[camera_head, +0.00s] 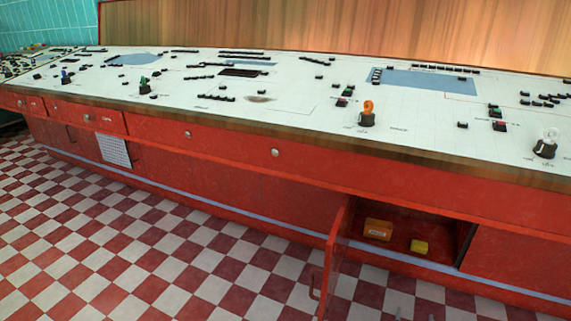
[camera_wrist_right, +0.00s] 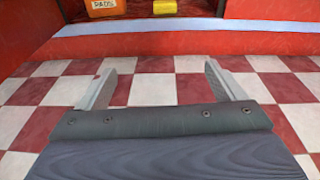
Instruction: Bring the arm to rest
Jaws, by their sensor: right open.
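My right gripper (camera_wrist_right: 160,66) is open in the right wrist view, with its two pale fingers apart and nothing between them. It points toward an open red cupboard over the checkered floor. In the head view only small grey tips of it (camera_head: 416,314) show at the bottom edge, below the cupboard and apart from it. My left gripper is not in view.
The cupboard's door (camera_head: 336,262) stands open. Inside are an orange box (camera_head: 377,230) labelled PADS and a yellow block (camera_head: 419,246). Above is a long white-topped console (camera_head: 300,115) with switches and knobs. The red and white floor (camera_head: 150,235) is clear.

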